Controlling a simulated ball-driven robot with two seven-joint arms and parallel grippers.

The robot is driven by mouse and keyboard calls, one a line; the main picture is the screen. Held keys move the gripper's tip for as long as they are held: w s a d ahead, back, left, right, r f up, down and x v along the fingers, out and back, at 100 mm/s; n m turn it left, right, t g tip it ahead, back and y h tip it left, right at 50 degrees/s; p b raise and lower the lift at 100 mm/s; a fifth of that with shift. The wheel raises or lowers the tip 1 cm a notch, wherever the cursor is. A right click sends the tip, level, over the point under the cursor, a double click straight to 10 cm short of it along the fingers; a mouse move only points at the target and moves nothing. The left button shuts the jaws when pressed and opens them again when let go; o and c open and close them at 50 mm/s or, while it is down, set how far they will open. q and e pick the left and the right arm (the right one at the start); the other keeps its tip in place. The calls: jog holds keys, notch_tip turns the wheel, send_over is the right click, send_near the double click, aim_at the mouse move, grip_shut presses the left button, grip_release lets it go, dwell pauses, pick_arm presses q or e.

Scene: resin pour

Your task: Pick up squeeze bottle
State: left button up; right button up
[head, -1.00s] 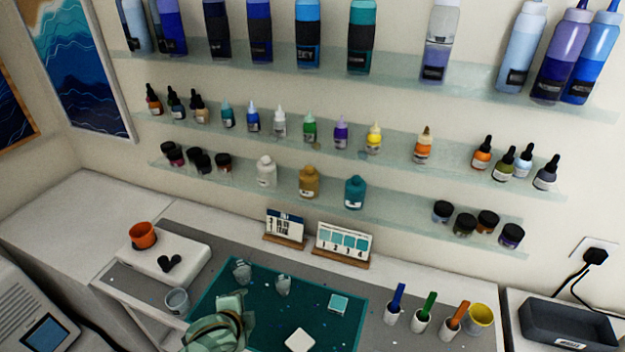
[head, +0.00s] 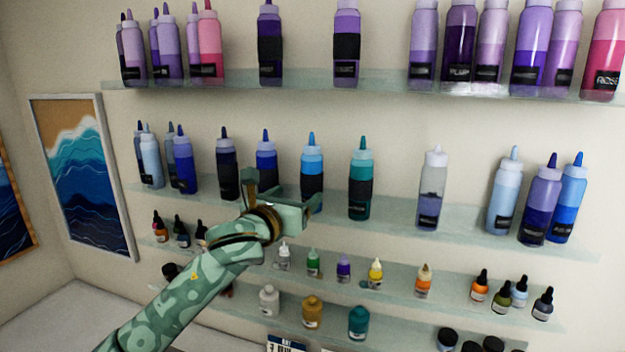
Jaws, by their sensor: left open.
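Squeeze bottles stand upright in a row on the second glass shelf. Among them are a navy bottle (head: 228,170), a blue bottle (head: 266,157), a bright blue bottle with a black band (head: 312,160), a teal bottle (head: 360,172) and a part-clear violet bottle (head: 432,190). My left gripper (head: 280,188) is open and empty in front of this shelf. It overlaps the lower parts of the blue and bright blue bottles in the picture. I cannot tell how far it is from them. My right gripper is not in view.
Purple and pink bottles (head: 346,45) fill the top shelf. Light blue and indigo bottles (head: 540,205) stand at the right of the second shelf. Small dropper bottles (head: 375,272) and jars (head: 311,312) line the lower shelves. Framed wave art (head: 85,180) hangs at the left.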

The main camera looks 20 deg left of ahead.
aim_at(307, 184)
pick_arm(q)
jog(key=w, duration=0.3)
jog(key=shift+w+d, duration=0.3)
jog(key=shift+w, duration=0.1)
jog(key=w, duration=0.1)
jog(key=w+p, duration=0.1)
jog(key=w, duration=0.1)
jog(key=w+p, duration=0.1)
jog(key=w, duration=0.1)
jog(key=shift+d+r, duration=0.15)
jog(key=shift+d, duration=0.1)
jog(key=shift+w, duration=0.15)
jog(key=c, duration=1.2)
